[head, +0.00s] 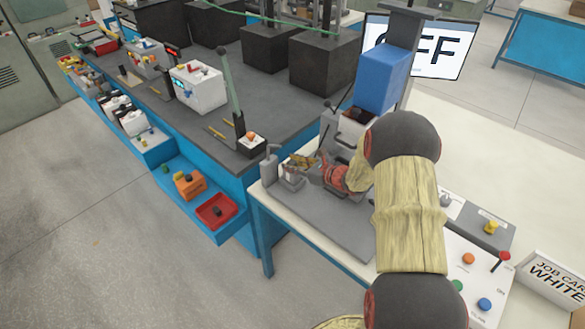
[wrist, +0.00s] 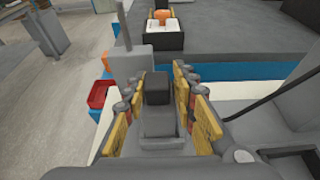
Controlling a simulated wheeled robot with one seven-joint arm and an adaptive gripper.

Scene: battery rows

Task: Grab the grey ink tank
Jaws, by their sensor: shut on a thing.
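The grey ink tank (wrist: 160,122) is a small grey block with a dark top, between my fingers in the wrist view. In the head view its grey body (head: 291,178) shows partly behind the fingers, at the left end of the grey plate. My gripper (head: 302,164) is shut on it, with the yellow-and-red fingers on either side; the gripper also shows in the wrist view (wrist: 156,98). I cannot tell whether the tank touches the plate. A taller grey post with a thin rod (head: 268,169) stands just left of it, also seen in the wrist view (wrist: 130,75).
A machine with a blue block (head: 382,80) stands behind my arm. A panel with coloured knobs (head: 470,275) and a "JOB CARD WHITE" sign (head: 555,277) are at right. A long dark bench (head: 215,115) lies left, with a red tray (head: 216,211) on its blue lower shelf.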

